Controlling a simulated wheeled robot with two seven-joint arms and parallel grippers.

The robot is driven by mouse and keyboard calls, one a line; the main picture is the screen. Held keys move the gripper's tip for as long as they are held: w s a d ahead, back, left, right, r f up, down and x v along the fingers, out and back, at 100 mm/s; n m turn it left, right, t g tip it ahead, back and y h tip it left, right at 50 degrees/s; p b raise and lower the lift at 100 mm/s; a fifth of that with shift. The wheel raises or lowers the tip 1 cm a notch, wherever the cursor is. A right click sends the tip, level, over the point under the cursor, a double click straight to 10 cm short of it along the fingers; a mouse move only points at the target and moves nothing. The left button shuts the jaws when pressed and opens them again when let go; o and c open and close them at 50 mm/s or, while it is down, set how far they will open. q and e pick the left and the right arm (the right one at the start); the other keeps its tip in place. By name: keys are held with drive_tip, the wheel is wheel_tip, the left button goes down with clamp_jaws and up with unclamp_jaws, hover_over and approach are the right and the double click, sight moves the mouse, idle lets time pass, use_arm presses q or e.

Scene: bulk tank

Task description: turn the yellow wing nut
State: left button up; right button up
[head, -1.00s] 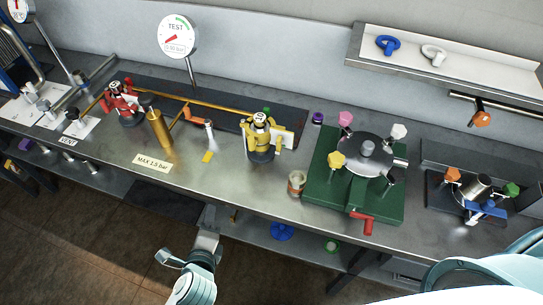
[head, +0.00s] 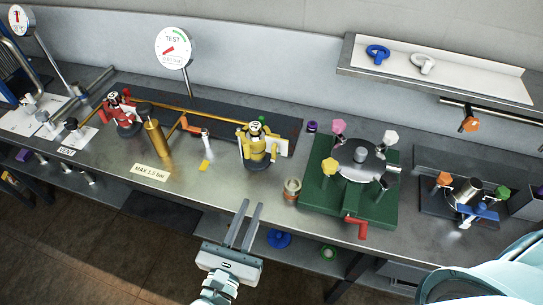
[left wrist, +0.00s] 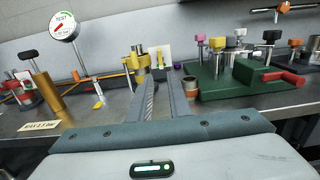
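The yellow wing nut (head: 330,166) is at the front left of the round metal lid (head: 361,156) on the green base (head: 381,212). In the left wrist view it appears as a small yellow head (left wrist: 201,38) right of my fingers. My left gripper (head: 254,206) is open and empty, its two fingers apart and pointing toward the bench, to the left of and nearer than the wing nut. The fingers also show in the left wrist view (left wrist: 162,82). My right gripper is out of view.
Around the lid are pink (head: 338,126), white (head: 390,137) and black (head: 388,181) knobs, with a red handle (head: 357,226) in front. A small jar (head: 291,190) stands left of the base. A yellow valve (head: 257,147) stands farther left.

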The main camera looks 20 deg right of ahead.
use_arm(q)
drive_tip(key=shift+w, duration=0.1)
drive_tip(key=p, duration=0.4)
approach(273, 154)
drive_tip(key=x, duration=0.9)
clamp_jaws()
